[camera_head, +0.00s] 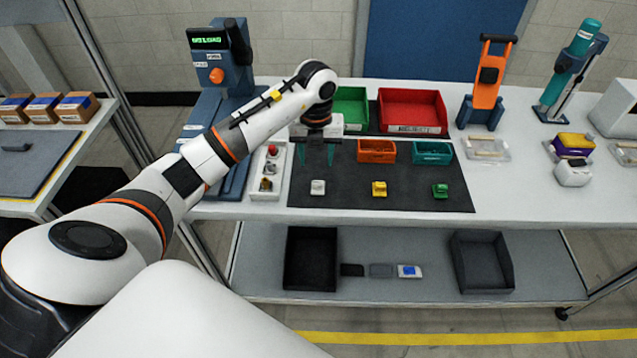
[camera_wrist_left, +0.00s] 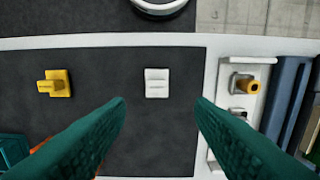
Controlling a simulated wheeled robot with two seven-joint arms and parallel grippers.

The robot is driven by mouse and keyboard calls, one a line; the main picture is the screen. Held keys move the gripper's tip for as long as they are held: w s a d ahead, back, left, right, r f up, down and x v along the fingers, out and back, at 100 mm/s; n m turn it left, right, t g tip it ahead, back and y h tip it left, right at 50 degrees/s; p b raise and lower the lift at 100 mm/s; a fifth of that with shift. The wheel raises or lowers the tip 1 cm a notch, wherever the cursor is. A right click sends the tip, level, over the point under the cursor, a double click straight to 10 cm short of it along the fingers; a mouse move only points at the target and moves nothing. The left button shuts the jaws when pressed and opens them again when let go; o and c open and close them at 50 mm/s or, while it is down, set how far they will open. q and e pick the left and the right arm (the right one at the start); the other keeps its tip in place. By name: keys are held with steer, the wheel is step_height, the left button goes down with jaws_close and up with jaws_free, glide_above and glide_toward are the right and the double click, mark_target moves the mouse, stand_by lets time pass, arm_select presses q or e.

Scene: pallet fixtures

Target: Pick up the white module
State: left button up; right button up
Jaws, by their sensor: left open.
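The white module (camera_head: 318,187) sits on the dark mat (camera_head: 340,198), near its front left part. It also shows in the left wrist view (camera_wrist_left: 157,83), ahead of and between the two fingers. My left gripper (camera_head: 317,155) is open and empty, with its green fingers pointing down above the mat, behind the white module in the head view. The fingers also show in the left wrist view (camera_wrist_left: 160,110), one on each side, apart from the module. My right gripper is not in view.
A yellow module (camera_head: 379,188) and a green module (camera_head: 440,190) sit to the right on the mat. Orange (camera_head: 376,152) and teal (camera_head: 432,153) bins stand behind them. A white tray with parts (camera_head: 266,184) lies left of the mat. A blue press (camera_head: 218,90) stands behind it.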

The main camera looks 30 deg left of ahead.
mark_target(318, 182)
arm_select(q)
step_height(318, 182, down, 3)
steer(key=shift+r+p, duration=0.15)
steer(key=shift+p, duration=0.2)
steer(key=shift+d+f, duration=0.1)
steer(key=shift+f, duration=0.2)
steer(key=f+p, duration=0.2)
steer(key=f, duration=0.1)
steer(key=shift+s+d+f, duration=0.1)
steer(key=shift+d+f, duration=0.1)
steer(key=shift+f, duration=0.65)
steer(key=c, duration=1.1)
